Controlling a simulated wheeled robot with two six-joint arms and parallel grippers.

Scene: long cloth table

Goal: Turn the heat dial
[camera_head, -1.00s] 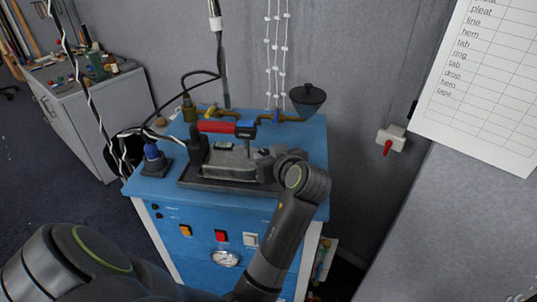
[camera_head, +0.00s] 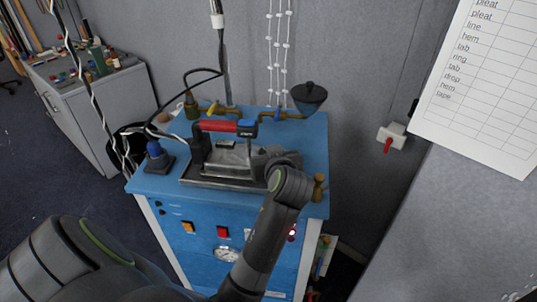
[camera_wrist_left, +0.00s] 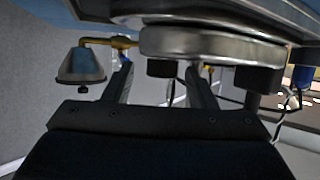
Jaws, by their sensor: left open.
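The iron (camera_head: 235,158) with a red handle (camera_head: 218,126) sits on a dark plate on the blue cabinet (camera_head: 178,180). My left arm crosses in front of the cabinet in the head view, with its wrist end over the iron's right part. A rounded shiny metal piece (camera_wrist_left: 215,46) lies close beside the fingers. I cannot tell whether it is the heat dial. My right gripper is not in view.
A dark funnel-shaped cup (camera_head: 308,97) and brass pipes stand at the cabinet's back. A red-handled wall switch (camera_head: 390,138) is at right.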

